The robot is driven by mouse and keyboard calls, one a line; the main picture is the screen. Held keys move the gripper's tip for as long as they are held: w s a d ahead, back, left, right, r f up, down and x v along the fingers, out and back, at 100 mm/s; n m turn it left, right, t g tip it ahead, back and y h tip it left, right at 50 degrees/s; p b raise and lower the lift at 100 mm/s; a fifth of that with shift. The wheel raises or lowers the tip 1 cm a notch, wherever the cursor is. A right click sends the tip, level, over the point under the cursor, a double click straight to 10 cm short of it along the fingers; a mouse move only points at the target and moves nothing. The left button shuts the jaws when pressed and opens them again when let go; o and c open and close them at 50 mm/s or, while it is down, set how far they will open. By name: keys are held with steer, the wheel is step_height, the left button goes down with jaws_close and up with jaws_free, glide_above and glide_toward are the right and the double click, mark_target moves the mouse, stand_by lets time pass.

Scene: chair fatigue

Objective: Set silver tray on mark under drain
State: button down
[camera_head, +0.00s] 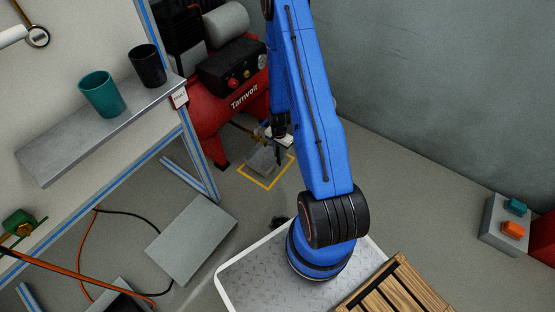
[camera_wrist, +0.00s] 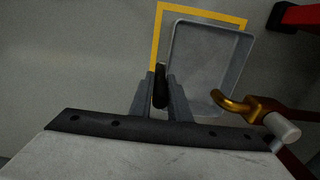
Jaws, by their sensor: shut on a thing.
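The silver tray (camera_wrist: 205,65) is a shallow grey square pan with a raised rim. It sits at or just above the yellow square outline (camera_wrist: 155,40) on the floor, shifted toward the right and near side in the wrist view. The head view shows the tray (camera_head: 262,160) within the outline's far part (camera_head: 268,187). My gripper (camera_wrist: 161,90) is shut on a black grip at the tray's left side; it also shows in the head view (camera_head: 279,148). The brass drain (camera_wrist: 235,105) has a curved spout over the tray's near right part. I cannot tell whether the tray touches the floor.
The red compressor (camera_head: 225,100) stands just behind the outline, with a red leg close by. A shelf (camera_head: 100,135) with a teal cup (camera_head: 101,94) and a black cup (camera_head: 147,66) is at left. A button box (camera_head: 505,225) is at right.

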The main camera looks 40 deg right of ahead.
steer(key=shift+f, duration=2.2)
steer(key=c, duration=1.7)
jaws_free()
steer(key=shift+f, duration=0.15)
steer(key=shift+o, duration=0.2)
